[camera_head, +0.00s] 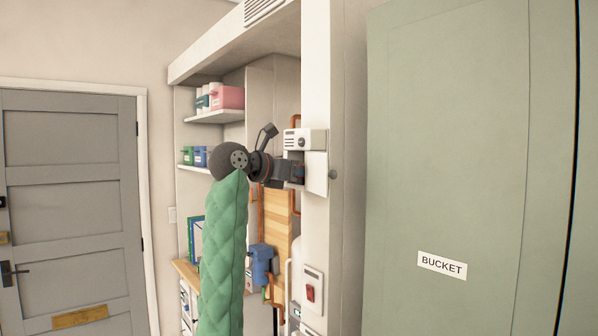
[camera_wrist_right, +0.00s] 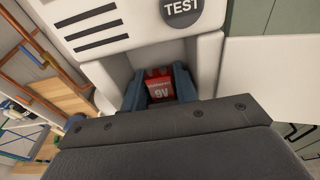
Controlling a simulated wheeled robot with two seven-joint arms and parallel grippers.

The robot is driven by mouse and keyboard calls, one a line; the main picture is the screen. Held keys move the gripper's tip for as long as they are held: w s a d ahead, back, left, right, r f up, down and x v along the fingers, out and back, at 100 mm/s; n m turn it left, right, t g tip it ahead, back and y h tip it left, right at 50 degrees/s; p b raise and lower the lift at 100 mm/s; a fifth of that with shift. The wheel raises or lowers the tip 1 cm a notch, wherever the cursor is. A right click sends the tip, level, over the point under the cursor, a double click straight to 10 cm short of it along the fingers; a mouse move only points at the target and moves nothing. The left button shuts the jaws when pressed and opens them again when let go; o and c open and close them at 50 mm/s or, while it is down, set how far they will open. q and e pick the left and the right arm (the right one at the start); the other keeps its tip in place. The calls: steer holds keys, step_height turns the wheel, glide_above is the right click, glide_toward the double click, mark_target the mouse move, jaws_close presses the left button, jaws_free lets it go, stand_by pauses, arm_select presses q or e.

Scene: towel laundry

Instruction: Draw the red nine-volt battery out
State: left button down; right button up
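The red nine-volt battery (camera_wrist_right: 159,87), marked "9V", shows in the right wrist view in the bay of a white device (camera_wrist_right: 100,22) with slots and a round TEST button. My right gripper (camera_wrist_right: 160,84) has one blue-grey finger on each side of the battery, close against it, and looks shut on it. In the head view my right gripper (camera_head: 297,172) is at the underside of the white device (camera_head: 304,139) on the wall edge. The battery is hidden there. My left gripper is not in view.
A green cabinet door labelled BUCKET (camera_head: 442,265) stands at the right. Shelves (camera_head: 215,117) with bottles and boxes lie behind the arm. A white panel with a red switch (camera_head: 312,290) is below the device. A grey door (camera_head: 70,200) is at the left.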

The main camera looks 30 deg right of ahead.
steer(key=c, duration=0.6)
steer(key=shift+r, duration=0.15)
steer(key=shift+r, duration=0.95)
steer(key=shift+a, duration=0.15)
steer(key=shift+s+a+b, duration=0.15)
steer(key=shift+a+b, duration=0.3)
steer(key=shift+a, duration=1.15)
steer(key=shift+s+a+b, duration=0.15)
steer(key=shift+a+b, duration=0.35)
steer(key=shift+a, duration=1.15)
steer(key=shift+s+a+b, duration=0.15)
steer(key=shift+a+b, duration=0.3)
steer(key=shift+a, duration=1.15)
